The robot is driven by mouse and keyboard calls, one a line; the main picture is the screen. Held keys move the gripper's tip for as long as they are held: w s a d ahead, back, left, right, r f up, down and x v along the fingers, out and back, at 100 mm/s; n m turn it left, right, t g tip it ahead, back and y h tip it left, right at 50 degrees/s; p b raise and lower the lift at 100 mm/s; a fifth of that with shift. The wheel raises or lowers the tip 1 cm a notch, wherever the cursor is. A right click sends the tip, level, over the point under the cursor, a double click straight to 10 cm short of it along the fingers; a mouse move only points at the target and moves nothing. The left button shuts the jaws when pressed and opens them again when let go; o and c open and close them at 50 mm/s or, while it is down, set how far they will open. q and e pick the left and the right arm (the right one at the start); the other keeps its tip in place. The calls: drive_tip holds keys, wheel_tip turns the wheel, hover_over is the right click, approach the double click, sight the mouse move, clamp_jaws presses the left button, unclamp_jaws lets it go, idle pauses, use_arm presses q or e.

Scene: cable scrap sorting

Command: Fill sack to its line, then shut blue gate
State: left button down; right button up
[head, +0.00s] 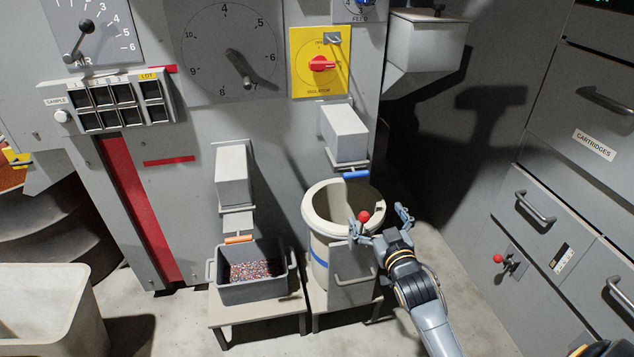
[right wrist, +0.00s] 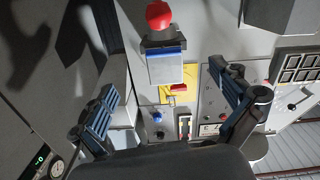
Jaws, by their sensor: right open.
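The pale sack (head: 311,222) stands open-mouthed on a low stand, with a blue line (head: 319,257) around it. Its inside is shaded, so I cannot tell the fill level. The blue gate handle (head: 356,174) lies under the right-hand grey spout (head: 345,133), above the back of the sack's mouth. The blue gate also shows in the right wrist view (right wrist: 166,49). My right gripper (head: 382,222) is open at the sack's front right rim. A red ball knob (head: 363,216) shows beside its left finger; it also appears in the right wrist view (right wrist: 160,14). I cannot tell whether they touch.
A grey bin (head: 252,291) holding mixed granules stands left of the sack, under an orange gate handle (head: 239,239). A grey panel with a handle (head: 353,278) stands before the sack. Drawers (head: 530,212) line the right side. Floor between is clear.

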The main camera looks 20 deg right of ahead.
sight(357, 176)
drive_tip(key=x, duration=0.4)
drive_tip(key=r+b+x, duration=0.1)
drive_tip(key=x, duration=0.3)
drive_tip(key=r+b+x, duration=0.1)
drive_tip(key=x, duration=0.4)
drive_tip(key=shift+a, duration=0.2)
use_arm(q)
wheel_tip(357, 176, up, 8)
drive_tip(key=w, duration=0.1)
drive_tip(key=shift+w+t, duration=0.3)
drive_tip(key=shift+w, duration=0.1)
use_arm(e)
drive_tip(key=shift+w+d+r, duration=0.1)
drive_tip(key=shift+w+d, duration=0.05)
drive_tip(key=shift+w, duration=0.4)
